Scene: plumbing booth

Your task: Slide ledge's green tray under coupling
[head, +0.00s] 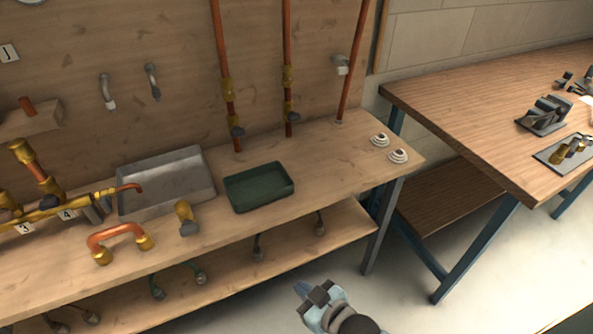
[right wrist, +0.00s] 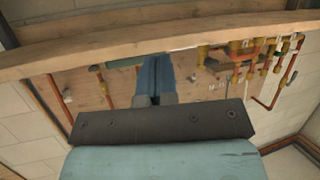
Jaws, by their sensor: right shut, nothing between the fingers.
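The green tray (head: 258,198) is a shallow, empty rectangular tray on the wooden ledge (head: 335,165), near its front edge. In the right wrist view a green strip past the ledge edge looks like the tray (right wrist: 108,65). Copper pipes with brass couplings stand behind it: one coupling (head: 228,90) on the left pipe, another (head: 288,77) on the middle pipe. I cannot tell which is meant. The tray is in front of both pipes, apart from them. My right gripper (head: 303,289) is shut and empty, below and in front of the ledge. My left gripper is out of view.
A grey metal tray (head: 165,190) stands left of the green one. A wooden workbench (head: 490,120) stands right.

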